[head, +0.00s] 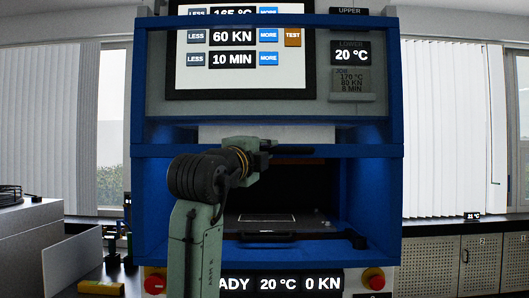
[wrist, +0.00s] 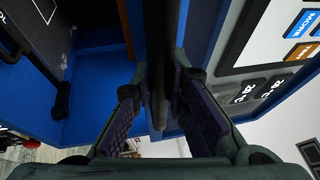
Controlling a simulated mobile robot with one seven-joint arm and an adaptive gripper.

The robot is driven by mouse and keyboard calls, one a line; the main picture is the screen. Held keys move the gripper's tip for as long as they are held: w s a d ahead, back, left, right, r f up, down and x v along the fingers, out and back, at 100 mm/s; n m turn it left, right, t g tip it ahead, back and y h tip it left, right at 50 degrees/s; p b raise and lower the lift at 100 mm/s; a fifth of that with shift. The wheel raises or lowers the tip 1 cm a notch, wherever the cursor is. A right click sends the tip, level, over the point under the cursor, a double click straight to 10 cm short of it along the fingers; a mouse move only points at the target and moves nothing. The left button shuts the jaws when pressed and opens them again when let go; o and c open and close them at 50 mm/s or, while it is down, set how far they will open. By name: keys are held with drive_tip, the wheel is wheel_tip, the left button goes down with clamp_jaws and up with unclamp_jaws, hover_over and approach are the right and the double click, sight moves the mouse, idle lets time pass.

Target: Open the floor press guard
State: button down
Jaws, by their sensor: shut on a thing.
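The floor press (head: 368,190) is a blue-framed machine in the middle of the head view. Its lower bay is dark inside, with a flat plate (head: 265,218) and a dark bar handle (head: 295,237) at the front. My gripper (head: 268,149) is in front of the top of this bay. In the wrist view, my gripper (wrist: 163,85) has both pads closed around a long dark bar (wrist: 159,35), which looks like the guard handle. My gripper and arm hide part of the bay's left side, and the guard panel itself is hard to make out.
A control screen (head: 240,75) is above the bay, with temperature displays (head: 350,52) at its right. Red knobs (head: 155,282) and (head: 373,278) flank the lower display (head: 280,283). A grey bench (head: 40,235) stands left and perforated cabinets (head: 450,262) stand right.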

drive_tip(key=c, duration=1.6)
unclamp_jaws()
drive_tip(key=shift+o, duration=0.2)
drive_tip(key=shift+s, duration=0.1)
drive_tip(key=v, duration=1.2)
drive_tip(key=shift+a, duration=0.1)
